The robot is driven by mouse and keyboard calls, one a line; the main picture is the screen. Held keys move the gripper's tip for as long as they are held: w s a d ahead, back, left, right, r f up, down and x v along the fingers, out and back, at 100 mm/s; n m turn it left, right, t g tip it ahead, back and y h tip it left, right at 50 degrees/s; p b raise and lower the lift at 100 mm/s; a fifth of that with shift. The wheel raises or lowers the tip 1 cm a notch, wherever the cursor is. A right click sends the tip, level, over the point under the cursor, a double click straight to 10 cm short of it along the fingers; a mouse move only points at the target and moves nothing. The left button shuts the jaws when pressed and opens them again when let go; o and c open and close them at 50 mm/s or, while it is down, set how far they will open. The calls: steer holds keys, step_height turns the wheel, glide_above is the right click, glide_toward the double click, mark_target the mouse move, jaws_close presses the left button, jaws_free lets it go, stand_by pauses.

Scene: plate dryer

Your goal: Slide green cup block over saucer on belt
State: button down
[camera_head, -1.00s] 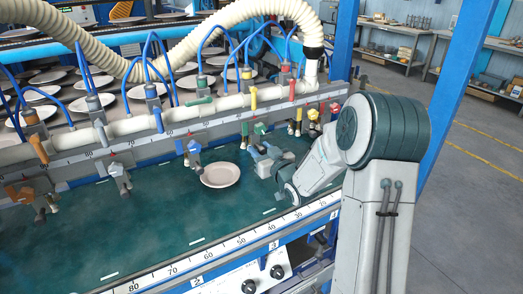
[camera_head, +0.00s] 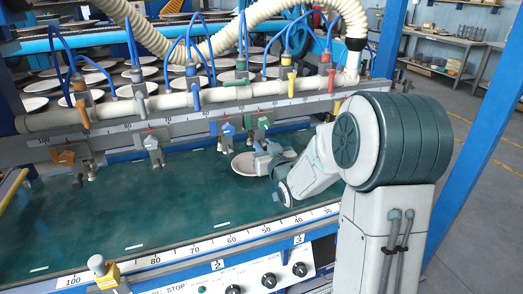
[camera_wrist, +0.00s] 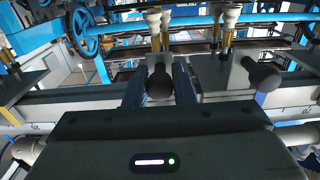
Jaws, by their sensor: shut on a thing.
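The green cup block (camera_head: 263,124) hangs on the rail above the belt in the head view. The pale round saucer (camera_head: 243,166) lies on the green belt (camera_head: 150,213) below it, partly covered by my gripper (camera_head: 268,157). From this angle the block appears above the saucer; exact alignment cannot be told. In the wrist view my gripper (camera_wrist: 160,84) has its fingers shut around a dark round knob (camera_wrist: 160,86), which appears to be the block's handle.
A blue cup block (camera_head: 226,132) is just left of the green one. A grey block (camera_head: 150,150) and an orange block (camera_head: 68,160) hang farther left. A second dark knob (camera_wrist: 262,75) is right of my fingers in the wrist view. The front scale edge (camera_head: 200,247) borders the belt.

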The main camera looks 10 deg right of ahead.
steer(key=shift+d, duration=0.1)
steer(key=c, duration=1.2)
jaws_free()
steer(key=shift+s, duration=0.1)
steer(key=s+d+b, duration=0.2)
steer(key=s+b, duration=0.5)
steer(key=s, duration=0.6)
steer(key=shift+s, duration=0.25)
